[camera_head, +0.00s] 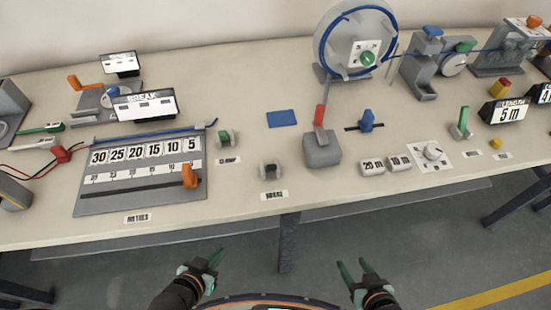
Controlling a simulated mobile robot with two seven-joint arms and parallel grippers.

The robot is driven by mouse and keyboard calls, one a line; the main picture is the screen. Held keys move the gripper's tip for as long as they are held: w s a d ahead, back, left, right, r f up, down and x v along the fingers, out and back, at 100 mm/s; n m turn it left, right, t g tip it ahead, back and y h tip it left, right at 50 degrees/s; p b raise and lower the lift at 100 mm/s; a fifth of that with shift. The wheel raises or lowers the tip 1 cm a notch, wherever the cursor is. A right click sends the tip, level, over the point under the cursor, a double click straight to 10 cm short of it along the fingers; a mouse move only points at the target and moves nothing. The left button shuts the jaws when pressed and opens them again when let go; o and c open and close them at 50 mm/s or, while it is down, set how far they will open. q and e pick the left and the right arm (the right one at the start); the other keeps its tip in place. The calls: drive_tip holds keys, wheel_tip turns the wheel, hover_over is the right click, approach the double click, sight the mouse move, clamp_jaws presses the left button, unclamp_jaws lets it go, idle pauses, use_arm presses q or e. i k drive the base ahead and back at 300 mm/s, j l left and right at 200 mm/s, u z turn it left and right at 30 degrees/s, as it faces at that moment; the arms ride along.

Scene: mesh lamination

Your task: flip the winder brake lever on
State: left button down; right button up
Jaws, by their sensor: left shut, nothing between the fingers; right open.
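A lever with a red grip (320,116) stands roughly upright on a grey box (322,150), in front of the large grey winder wheel (322,48) with its blue rim. It looks like the winder brake lever, but no readable label on it confirms this. My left gripper (215,257) is shut and empty, in front of the table's front edge and low. My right gripper (354,265) is open and empty, also in front of the table edge. Both grippers are well apart from the lever.
Left of the lever are a small dark knob device (268,171) and a numbered scale board with an orange slider (190,177). Right are a blue slider handle (366,121), small weight blocks (373,167), a dial plate (432,154) and a green lever (463,120).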

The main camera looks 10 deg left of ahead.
sight(273, 167)
drive_tip(key=u, duration=0.2)
drive_tip(key=k+l, duration=0.15)
drive_tip(key=l, duration=0.2)
drive_tip(key=k+l, duration=0.15)
drive_tip(key=l, duration=0.2)
drive_tip(key=k+l, duration=0.35)
drive_tip(key=l, duration=0.3)
drive_tip(key=k+l, duration=0.15)
drive_tip(key=l, duration=0.2)
drive_tip(key=z, duration=0.05)
